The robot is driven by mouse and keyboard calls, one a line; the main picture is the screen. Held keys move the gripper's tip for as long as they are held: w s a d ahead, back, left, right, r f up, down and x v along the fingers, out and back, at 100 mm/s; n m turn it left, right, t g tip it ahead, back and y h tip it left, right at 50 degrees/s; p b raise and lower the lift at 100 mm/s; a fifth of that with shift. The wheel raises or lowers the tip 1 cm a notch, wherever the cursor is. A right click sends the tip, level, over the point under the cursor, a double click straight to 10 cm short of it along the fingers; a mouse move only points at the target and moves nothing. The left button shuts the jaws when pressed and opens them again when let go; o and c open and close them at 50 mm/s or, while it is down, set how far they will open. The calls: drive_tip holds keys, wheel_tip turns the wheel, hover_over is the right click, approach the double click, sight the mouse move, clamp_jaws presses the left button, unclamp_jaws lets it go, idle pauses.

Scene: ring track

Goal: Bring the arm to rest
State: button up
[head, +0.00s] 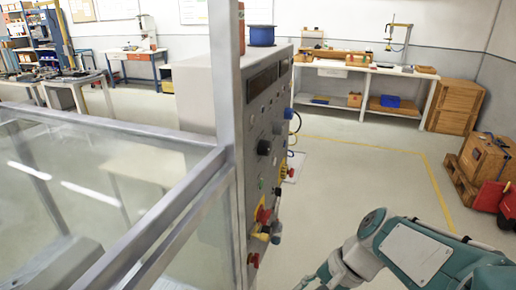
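My arm (420,250), teal with grey joints and a pale cover plate, reaches in from the lower right corner. Its grey far end (335,272) points down and left and is cut off by the bottom edge. Narrow grey parts there may belong to my gripper, but I cannot tell its fingers apart or whether it holds anything. The arm's end shows over bare floor, right of the grey control cabinet (262,140), with a visible gap between them.
A glass-panelled metal frame (150,215) fills the lower left, beside the cabinet with its protruding knobs. Wooden crates (485,155) and a red object (490,196) stand at the right. Workbenches (365,70) line the back wall. Floor between cabinet and crates is clear.

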drive_tip(key=s+d+r+n+t+h, duration=0.5)
drive_tip(key=d+r+n+h, duration=0.1)
drive_tip(key=n, duration=0.2)
drive_tip(key=shift+t+h, duration=0.3)
drive_tip(key=shift+t, duration=0.1)
drive_tip(key=shift+a, duration=0.1)
idle(3.4)
